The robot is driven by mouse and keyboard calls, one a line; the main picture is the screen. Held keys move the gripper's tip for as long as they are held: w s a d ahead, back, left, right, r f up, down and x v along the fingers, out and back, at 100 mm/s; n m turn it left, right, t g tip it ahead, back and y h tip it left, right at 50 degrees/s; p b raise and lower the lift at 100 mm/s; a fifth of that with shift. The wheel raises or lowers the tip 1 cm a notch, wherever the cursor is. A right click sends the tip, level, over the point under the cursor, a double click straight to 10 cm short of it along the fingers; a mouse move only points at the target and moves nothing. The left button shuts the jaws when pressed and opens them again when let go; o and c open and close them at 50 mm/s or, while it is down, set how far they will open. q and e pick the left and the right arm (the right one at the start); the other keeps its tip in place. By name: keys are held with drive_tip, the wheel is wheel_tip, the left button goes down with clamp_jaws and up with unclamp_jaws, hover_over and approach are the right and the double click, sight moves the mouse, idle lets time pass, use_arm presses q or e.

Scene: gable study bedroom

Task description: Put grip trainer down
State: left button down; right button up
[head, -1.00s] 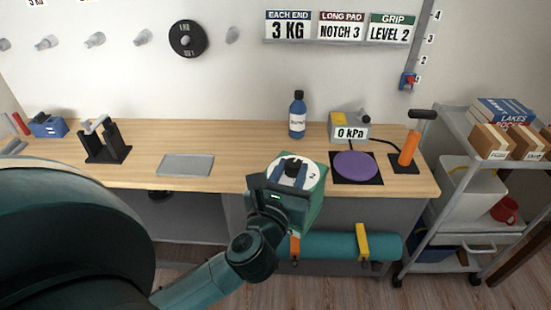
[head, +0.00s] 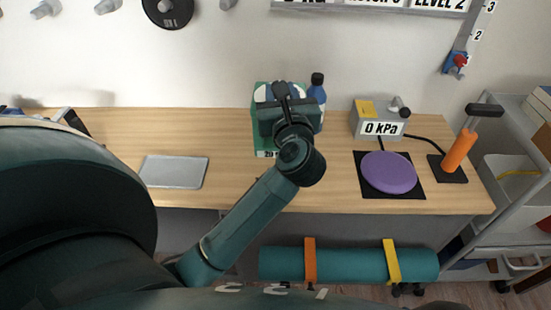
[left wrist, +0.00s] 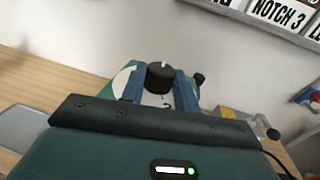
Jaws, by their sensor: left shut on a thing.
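My right gripper is in neither view.
A grey flat tray (head: 173,172) lies left on the wooden bench (head: 230,190). Bare wood lies between tray and mat.

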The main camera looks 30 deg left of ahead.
use_arm(q)
drive_tip(key=shift+w+a+f, duration=0.15)
drive_tip(key=shift+w+f, duration=0.05)
wheel_tip(320, 180, down, 5)
drive_tip(key=shift+f+b, duration=0.1)
drive_tip(key=shift+b, duration=0.4)
wheel_tip(320, 180, down, 4)
drive_tip(key=shift+b, duration=0.3)
drive_tip(key=shift+f, duration=0.35)
drive_tip(key=c, duration=1.1)
unclamp_jaws()
drive_tip(key=shift+o, duration=0.2)
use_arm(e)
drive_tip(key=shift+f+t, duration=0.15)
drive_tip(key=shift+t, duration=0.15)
